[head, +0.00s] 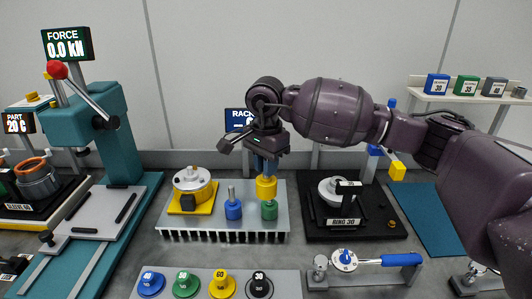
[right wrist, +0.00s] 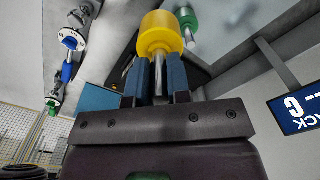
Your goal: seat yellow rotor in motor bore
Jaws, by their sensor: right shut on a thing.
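The yellow rotor (head: 266,187) hangs upright under my right gripper (head: 265,166), whose blue fingers are shut on its steel shaft. The right wrist view shows the yellow rotor (right wrist: 161,34) beyond the fingertips (right wrist: 158,72). In the head view it is over the grey rack (head: 212,222), just above the green rotor (head: 269,210); the gap between them is hard to judge. My left gripper is not in view.
A blue rotor (head: 233,209) stands between the motor and the green rotor. A teal press (head: 110,140) stands at left. Several coloured knobs (head: 222,285) line the front, beside a blue-handled tool (head: 385,260).

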